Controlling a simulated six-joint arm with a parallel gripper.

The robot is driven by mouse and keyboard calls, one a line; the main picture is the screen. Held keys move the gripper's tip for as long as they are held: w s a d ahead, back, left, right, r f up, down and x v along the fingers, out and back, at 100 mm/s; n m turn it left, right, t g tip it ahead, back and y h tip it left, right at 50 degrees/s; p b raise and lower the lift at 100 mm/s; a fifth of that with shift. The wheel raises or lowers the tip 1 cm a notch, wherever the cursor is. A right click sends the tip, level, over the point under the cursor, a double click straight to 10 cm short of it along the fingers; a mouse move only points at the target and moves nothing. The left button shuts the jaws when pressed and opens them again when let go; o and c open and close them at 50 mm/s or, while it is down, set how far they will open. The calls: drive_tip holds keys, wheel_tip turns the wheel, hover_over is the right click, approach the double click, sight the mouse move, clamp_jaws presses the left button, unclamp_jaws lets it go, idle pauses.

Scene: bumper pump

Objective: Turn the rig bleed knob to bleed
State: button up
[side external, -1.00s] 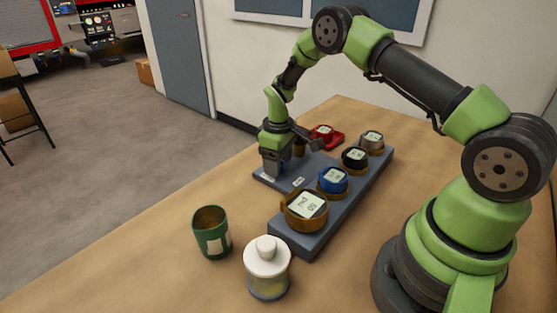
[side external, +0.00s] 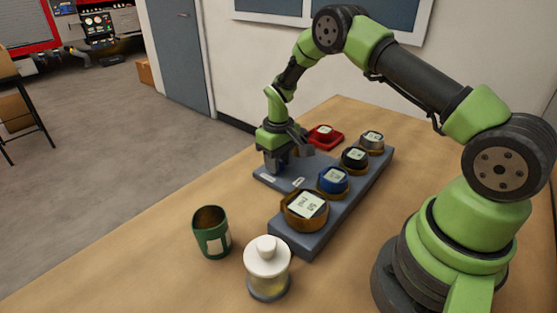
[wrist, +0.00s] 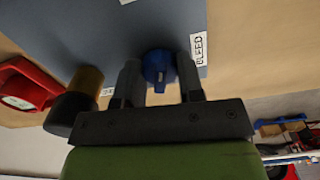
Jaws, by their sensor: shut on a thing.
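The blue bleed knob (wrist: 158,66) sits on the grey rig plate (wrist: 90,25) between the two fingers of my gripper (wrist: 159,75). My gripper is shut on it. A white BLEED label (wrist: 199,49) lies just right of the right finger in the wrist view. Another white label (wrist: 107,91) is partly hidden by the left finger, so its text cannot be read. The knob's raised ridge seems to run toward the gripper body. In the side view my gripper (side external: 276,168) points down at the plate and hides the knob.
A black-and-brass cylinder (wrist: 74,101) stands close to the left finger. A red holder (side external: 323,136) is behind the rig. Gauges, including a blue one (side external: 334,180), line the grey block. A green cup (side external: 211,232) and a white-topped jar (side external: 267,268) stand in front.

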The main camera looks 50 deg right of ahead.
drive_tip(key=m, duration=1.4)
idle(0.7)
drive_tip(key=o, duration=0.9)
wheel_tip(320, 180, up, 10)
